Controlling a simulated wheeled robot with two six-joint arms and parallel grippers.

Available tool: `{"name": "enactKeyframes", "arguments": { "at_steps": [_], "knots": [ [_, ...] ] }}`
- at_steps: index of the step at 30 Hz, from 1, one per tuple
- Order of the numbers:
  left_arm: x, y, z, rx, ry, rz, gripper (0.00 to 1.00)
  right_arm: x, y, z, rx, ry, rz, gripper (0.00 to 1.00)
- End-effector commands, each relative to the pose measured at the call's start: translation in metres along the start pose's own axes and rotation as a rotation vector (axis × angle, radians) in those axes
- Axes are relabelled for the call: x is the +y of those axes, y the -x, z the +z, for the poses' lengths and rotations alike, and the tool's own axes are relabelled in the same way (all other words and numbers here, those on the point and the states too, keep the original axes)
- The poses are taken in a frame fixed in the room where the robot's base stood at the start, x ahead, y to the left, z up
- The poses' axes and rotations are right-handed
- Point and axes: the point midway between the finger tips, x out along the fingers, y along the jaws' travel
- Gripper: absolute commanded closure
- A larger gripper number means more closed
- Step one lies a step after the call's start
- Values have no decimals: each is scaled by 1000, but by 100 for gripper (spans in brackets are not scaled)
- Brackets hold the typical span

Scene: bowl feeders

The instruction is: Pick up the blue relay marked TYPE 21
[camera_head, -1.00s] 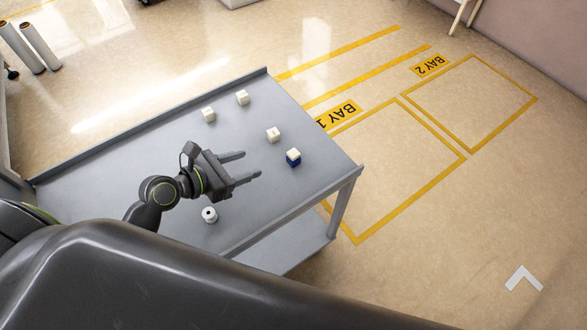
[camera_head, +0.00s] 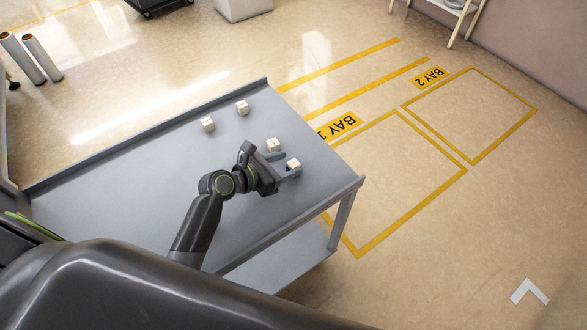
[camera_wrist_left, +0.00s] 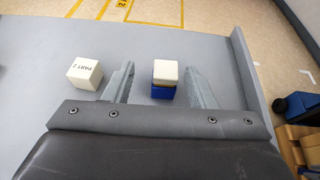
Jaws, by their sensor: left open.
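The blue relay (camera_wrist_left: 162,92) stands on the grey table with a white block (camera_wrist_left: 167,72) on top of it. No TYPE 21 marking is legible. In the head view the white block (camera_head: 293,164) shows, with the blue mostly hidden by my left gripper (camera_head: 290,164). My left gripper is open, its fingers reaching along both sides of the stack. In the left wrist view (camera_wrist_left: 160,68) the stack is between the fingers, close to the right finger, with a wider gap on the left. I cannot tell whether the right finger touches it. My right gripper is out of view.
A white block with "PART 2" lettering (camera_wrist_left: 85,74) sits just outside the left finger. Two more white blocks (camera_head: 207,124) (camera_head: 242,107) stand toward the far edge. The table (camera_head: 110,190) has a raised rim along its far side. Its right end is close beyond the stack.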

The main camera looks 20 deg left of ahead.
Motion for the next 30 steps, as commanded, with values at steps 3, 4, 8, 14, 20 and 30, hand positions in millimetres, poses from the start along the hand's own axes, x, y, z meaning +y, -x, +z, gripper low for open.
{"name": "enactKeyframes", "arguments": {
  "at_steps": [3,4,8,14,20,30],
  "knots": [
    [-6,-19,-2,-2,4,-3,49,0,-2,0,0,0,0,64],
    [-7,-24,-2,-3,4,-3,49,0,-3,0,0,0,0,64],
    [-6,-40,-2,-1,1,0,49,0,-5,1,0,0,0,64],
    [-7,-47,-2,0,1,0,49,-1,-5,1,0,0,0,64],
    [-6,-46,-2,0,1,0,58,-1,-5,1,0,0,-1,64],
    [-6,-46,-2,-1,1,0,96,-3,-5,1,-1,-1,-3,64]
  ]
}}
